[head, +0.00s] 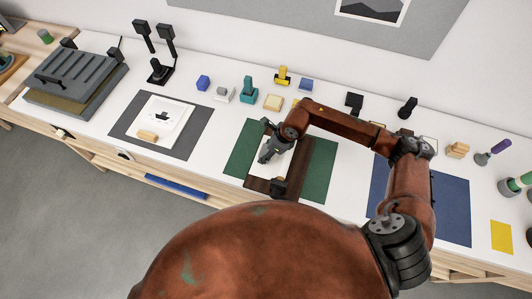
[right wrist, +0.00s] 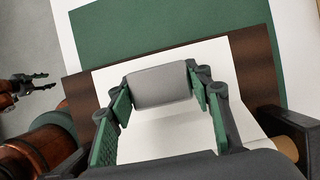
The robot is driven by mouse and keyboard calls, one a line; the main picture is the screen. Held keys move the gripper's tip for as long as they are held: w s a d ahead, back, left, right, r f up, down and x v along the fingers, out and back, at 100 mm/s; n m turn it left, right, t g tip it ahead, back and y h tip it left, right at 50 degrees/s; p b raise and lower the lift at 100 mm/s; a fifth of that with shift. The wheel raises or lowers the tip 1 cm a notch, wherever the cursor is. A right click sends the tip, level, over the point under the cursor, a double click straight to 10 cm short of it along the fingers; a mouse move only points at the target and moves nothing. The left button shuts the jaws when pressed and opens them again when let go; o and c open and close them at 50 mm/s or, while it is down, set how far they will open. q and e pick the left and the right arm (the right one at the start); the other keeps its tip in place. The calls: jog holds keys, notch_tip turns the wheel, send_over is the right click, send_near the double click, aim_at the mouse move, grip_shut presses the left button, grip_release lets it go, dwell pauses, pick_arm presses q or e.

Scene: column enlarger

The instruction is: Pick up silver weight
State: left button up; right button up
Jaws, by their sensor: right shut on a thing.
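The silver weight (right wrist: 160,86) is a grey block with rounded edges. In the right wrist view it sits between the green-padded fingers of my right gripper (right wrist: 163,92), which is shut on it. It is over a white sheet on a dark brown board (right wrist: 245,62); I cannot tell if it touches the sheet. In the head view my right gripper (head: 265,157) is above the sheet, and the weight is hard to make out there. My left gripper (right wrist: 42,82) shows at the left edge of the right wrist view, open and empty over the floor.
The board lies on a green mat (head: 319,170), with dark brackets at its ends. A grey mat (head: 190,140) with a white tray is to the left, a blue mat (head: 452,210) to the right. Several small blocks and stamps, including a teal stamp (head: 248,92), stand behind.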

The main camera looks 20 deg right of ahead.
jog(key=c, duration=0.8)
jog(key=shift+c, duration=0.3)
jog(key=shift+r, duration=0.15)
